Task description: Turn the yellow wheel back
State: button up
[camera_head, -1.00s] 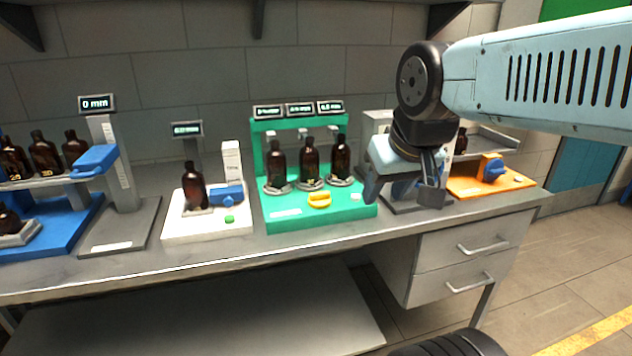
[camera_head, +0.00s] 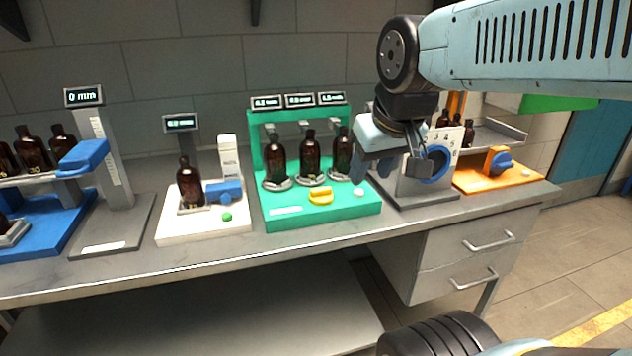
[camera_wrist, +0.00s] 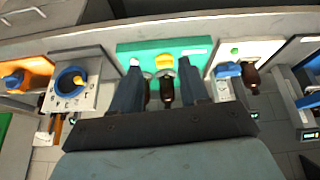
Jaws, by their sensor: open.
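The yellow wheel (camera_head: 320,196) sits low on the front of a green stand (camera_head: 290,216). It also shows in the wrist view (camera_wrist: 165,61), on the green stand's base. Three amber bottles (camera_head: 310,156) stand in a row behind the wheel, under small displays. My gripper (camera_head: 388,172) is open and empty, above and to the right of the wheel in the head view, apart from it. In the wrist view its two fingers (camera_wrist: 160,66) spread on either side of the wheel's picture, with the bottles partly hidden by the fingers and palm.
Right of the green stand is a grey-white unit with a blue ring dial (camera_head: 436,164), close behind my gripper. Further right is an orange stand (camera_head: 490,178). A white stand (camera_head: 200,222) with one bottle is on the left. The bench front edge is clear.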

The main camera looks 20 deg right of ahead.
jog(key=w+n+g, duration=0.3)
jog(key=w+n, duration=0.6)
jog(key=w, duration=0.6)
jog(key=n+g, duration=0.2)
jog(key=n, duration=0.6)
send_over(323, 188)
notch_tip(323, 188, down, 5)
notch_tip(323, 188, down, 14)
jog(key=shift+w+d+r, duration=0.1)
jog(key=shift+r, duration=0.05)
